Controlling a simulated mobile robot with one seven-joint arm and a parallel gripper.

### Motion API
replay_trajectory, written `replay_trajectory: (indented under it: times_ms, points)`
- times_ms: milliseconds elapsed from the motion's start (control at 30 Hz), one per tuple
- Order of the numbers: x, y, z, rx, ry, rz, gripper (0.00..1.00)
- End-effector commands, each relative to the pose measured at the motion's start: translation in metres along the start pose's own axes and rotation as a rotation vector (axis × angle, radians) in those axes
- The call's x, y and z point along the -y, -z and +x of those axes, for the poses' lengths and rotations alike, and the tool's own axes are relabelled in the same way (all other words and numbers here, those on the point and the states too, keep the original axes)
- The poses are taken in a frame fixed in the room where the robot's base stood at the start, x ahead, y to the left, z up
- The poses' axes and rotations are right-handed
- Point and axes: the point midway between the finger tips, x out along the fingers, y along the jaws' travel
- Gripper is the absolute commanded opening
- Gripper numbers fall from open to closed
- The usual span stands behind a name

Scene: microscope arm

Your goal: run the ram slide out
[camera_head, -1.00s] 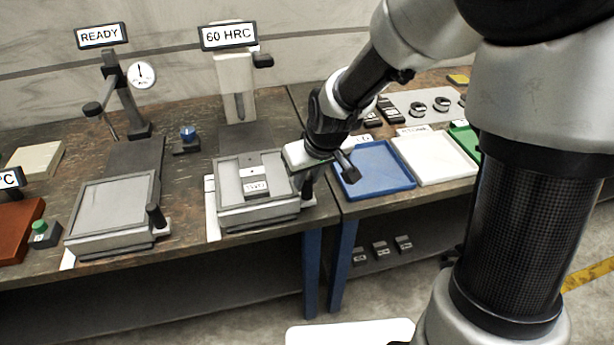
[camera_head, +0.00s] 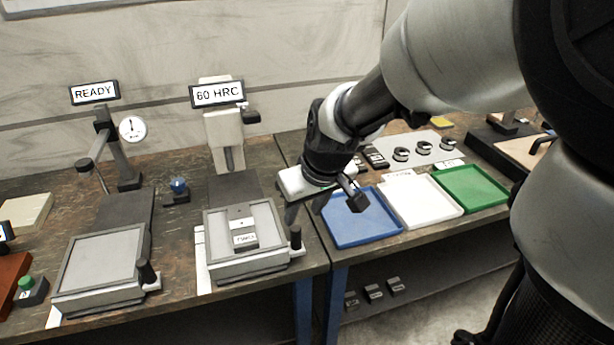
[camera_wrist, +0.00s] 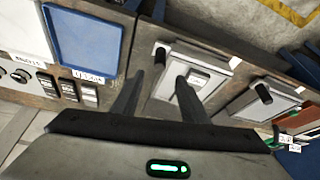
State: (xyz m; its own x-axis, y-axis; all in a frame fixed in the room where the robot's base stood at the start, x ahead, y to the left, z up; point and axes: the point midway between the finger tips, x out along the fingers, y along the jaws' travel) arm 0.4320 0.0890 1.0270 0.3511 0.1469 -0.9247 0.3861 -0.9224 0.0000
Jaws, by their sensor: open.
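Two flat slides with upright black handles stand on the bench; no label tells me which is the ram slide. The middle slide (camera_head: 214,265), below the 60 HRC sign, carries a small grey labelled block (camera_head: 243,234). Its black handle (camera_head: 295,237) is at its right front corner. The left slide (camera_head: 63,292), below the READY sign, is bare, with a handle (camera_head: 147,271) at its right. My gripper (camera_head: 304,209) is open and empty, above and right of the middle handle, apart from it. In the wrist view its fingers (camera_wrist: 160,77) point towards the middle slide's handle (camera_wrist: 160,54).
A blue tray (camera_head: 337,239), a white tray (camera_head: 425,203) and a green tray (camera_head: 493,186) stand at right. A dial gauge (camera_head: 132,129) and the 60 HRC column (camera_head: 224,138) rise behind the slides. A green button (camera_head: 26,283) is at far left.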

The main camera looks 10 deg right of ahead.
Motion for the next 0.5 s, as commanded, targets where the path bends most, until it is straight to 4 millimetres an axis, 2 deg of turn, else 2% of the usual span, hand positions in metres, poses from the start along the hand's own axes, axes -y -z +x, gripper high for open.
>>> replay_trajectory:
  times_ms: [33,200,333,500]
  points:
    - [0.0,0.002,-0.016,-0.005,-0.003,-0.001,0.4]
    - [0.0,0.001,-0.049,-0.003,-0.001,-0.001,0.4]
    - [0.0,0.0,-0.064,-0.001,0.0,0.0,0.4]
    - [0.0,0.0,-0.071,0.001,0.001,-0.001,0.4]
